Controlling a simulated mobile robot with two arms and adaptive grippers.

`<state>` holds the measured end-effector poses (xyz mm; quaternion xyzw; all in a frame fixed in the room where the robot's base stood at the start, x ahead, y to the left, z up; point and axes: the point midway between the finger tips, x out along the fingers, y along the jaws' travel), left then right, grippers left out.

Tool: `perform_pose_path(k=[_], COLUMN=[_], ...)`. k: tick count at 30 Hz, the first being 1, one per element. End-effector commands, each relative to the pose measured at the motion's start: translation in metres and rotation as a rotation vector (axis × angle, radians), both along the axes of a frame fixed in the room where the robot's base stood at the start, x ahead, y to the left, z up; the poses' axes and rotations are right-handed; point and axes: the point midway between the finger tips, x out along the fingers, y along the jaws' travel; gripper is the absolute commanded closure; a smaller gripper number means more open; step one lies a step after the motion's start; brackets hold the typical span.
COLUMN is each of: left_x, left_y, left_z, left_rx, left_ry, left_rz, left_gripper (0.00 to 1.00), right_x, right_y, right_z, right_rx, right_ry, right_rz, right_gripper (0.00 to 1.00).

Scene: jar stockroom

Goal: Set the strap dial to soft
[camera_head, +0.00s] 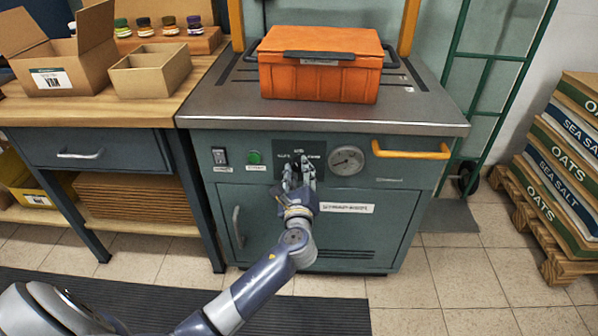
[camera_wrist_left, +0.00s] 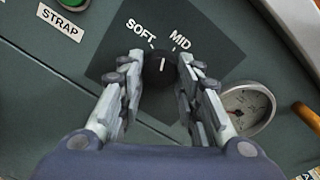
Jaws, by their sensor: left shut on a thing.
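The strap dial (camera_wrist_left: 158,70) is a black round knob on a dark panel plate (camera_head: 299,153). In the left wrist view the labels SOFT (camera_wrist_left: 141,31) and MID (camera_wrist_left: 180,40) show above it, each with a tick. A white line on the knob's face stands nearly upright in that view; I cannot tell exactly which mark it meets. The fingers hide the knob in the head view and the plate's lower part in the wrist view. My right gripper is not in view.
A gauge (camera_head: 346,160), a green button (camera_head: 254,157) and a switch (camera_head: 219,156) sit beside the plate. A yellow handle (camera_head: 411,152) sticks out at the right. An orange case (camera_head: 322,78) rests on the machine's top. Bags on a pallet (camera_head: 556,262) stand at the right.

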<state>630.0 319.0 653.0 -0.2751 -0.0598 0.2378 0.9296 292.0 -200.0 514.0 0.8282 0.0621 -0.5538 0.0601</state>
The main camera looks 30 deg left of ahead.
Motion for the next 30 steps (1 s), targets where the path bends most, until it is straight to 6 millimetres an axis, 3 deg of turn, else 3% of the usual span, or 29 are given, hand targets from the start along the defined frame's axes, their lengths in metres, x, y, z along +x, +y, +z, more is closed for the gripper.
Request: perform_pose_path(k=[15, 30], left_x=[0.0, 0.0], left_y=[0.0, 0.001], left_z=[0.002, 0.003], left_rx=[-0.412, -0.591], left_ry=[-0.2, -0.288], left_rz=[0.001, 0.001], left_gripper=[0.92, 0.92], right_x=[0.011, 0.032], right_y=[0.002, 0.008], right_z=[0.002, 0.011], right_rx=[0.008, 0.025], right_ry=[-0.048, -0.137], right_rz=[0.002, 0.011], right_gripper=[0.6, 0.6])
